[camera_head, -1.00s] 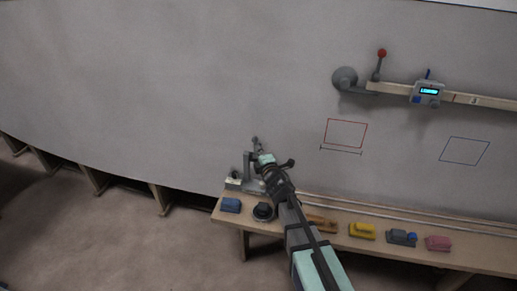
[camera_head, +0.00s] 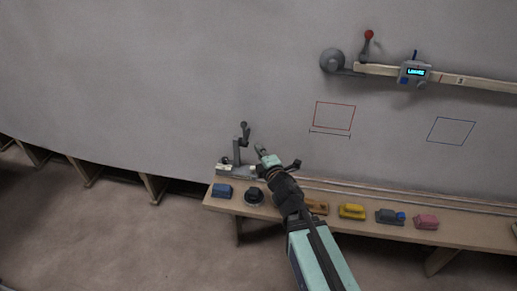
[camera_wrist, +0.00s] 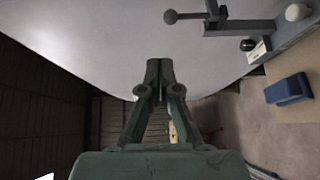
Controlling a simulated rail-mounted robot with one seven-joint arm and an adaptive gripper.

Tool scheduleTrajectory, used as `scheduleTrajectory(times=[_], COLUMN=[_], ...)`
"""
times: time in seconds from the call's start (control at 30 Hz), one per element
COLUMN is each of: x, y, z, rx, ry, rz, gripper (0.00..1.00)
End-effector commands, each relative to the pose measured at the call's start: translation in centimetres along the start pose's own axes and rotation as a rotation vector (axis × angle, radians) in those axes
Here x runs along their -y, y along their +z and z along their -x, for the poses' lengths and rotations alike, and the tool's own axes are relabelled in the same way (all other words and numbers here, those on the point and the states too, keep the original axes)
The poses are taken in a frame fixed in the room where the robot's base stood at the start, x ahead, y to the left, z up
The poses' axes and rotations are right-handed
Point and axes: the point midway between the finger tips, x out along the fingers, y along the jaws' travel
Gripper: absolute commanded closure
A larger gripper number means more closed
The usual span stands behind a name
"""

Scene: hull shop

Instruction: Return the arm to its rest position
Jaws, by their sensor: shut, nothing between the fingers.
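My gripper (camera_head: 260,149) is in the head view, above the left part of the workbench and in front of the hull wall. In the wrist view my gripper (camera_wrist: 159,66) is shut, with its fingers together and empty. My arm runs from the lower right up to it. A grey lever fixture (camera_head: 240,150) stands at the bench's left end, just left of the gripper. It also shows at the upper right of the wrist view (camera_wrist: 240,25). I cannot tell the exact gap between the gripper and the fixture.
The bench (camera_head: 455,246) holds a blue block (camera_head: 222,190), a dark round knob (camera_head: 254,196), a yellow block (camera_head: 351,211), a grey block (camera_head: 389,216) and a pink block (camera_head: 426,222). A wooden rail with a digital gauge (camera_head: 414,72) is on the wall (camera_head: 150,80). The left floor is open.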

Motion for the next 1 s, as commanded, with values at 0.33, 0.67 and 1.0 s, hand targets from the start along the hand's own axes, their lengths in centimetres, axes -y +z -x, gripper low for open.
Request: scheduleTrajectory(times=[0.33,0.67,1.0], x=[0.0,7.4,27.1], y=[0.0,6.1,9.8], z=[0.0,2.1,14.9], rx=[0.002,0.346,0.925], ry=[-0.001,-0.233,-0.677], rz=[-0.011,-0.409,-0.906], gripper=[1.00,1.00,1.00])
